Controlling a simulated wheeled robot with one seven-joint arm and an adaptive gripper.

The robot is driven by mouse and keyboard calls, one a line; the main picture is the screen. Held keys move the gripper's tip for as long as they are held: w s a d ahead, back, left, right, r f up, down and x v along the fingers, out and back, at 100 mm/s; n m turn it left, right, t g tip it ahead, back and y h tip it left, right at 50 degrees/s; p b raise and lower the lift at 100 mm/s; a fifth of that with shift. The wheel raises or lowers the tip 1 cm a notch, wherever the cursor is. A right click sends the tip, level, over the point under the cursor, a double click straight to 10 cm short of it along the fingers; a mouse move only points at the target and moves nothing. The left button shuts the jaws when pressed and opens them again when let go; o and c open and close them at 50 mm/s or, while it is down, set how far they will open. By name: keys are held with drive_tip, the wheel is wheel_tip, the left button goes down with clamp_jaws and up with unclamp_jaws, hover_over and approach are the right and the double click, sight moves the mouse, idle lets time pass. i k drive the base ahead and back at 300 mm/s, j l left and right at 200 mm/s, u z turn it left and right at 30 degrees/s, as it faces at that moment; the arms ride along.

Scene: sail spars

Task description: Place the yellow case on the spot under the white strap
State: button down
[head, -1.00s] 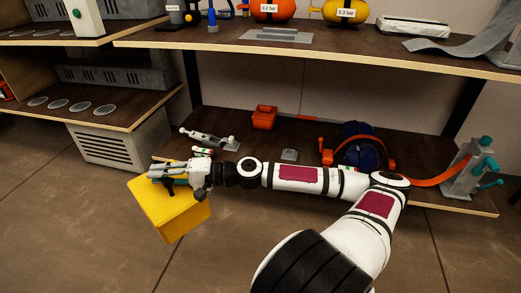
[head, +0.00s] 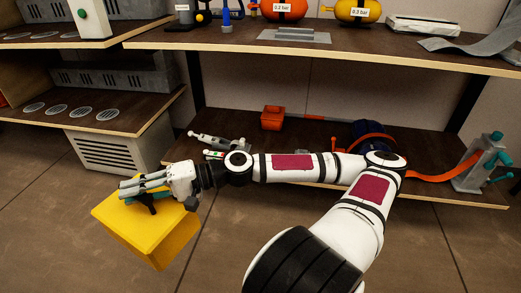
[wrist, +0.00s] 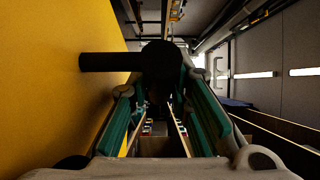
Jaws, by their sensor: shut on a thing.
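The yellow case (head: 165,243) hangs in the air over the floor at the left of the head view, in front of the lower shelf. My gripper (head: 150,190) is at its top, shut on its dark handle. In the wrist view the case's yellow face (wrist: 50,90) fills the left side. There the black handle (wrist: 110,62) crosses between the teal-padded fingers of my gripper (wrist: 160,75). No white strap can be made out in either view, nor a spot under one.
A low dark shelf (head: 440,190) runs behind my arm, with a red-orange box (head: 272,118), a dark blue roll (head: 365,135) and a grey stand (head: 480,165) with an orange strap (head: 440,177). A white vented box (head: 105,150) stands back left. The floor at front left is clear.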

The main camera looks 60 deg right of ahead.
sight(272, 149)
drive_tip(key=i+j+z, duration=0.1)
drive_tip(key=z, duration=0.2)
drive_tip(key=i+j+z, duration=0.1)
drive_tip(key=z, duration=0.75)
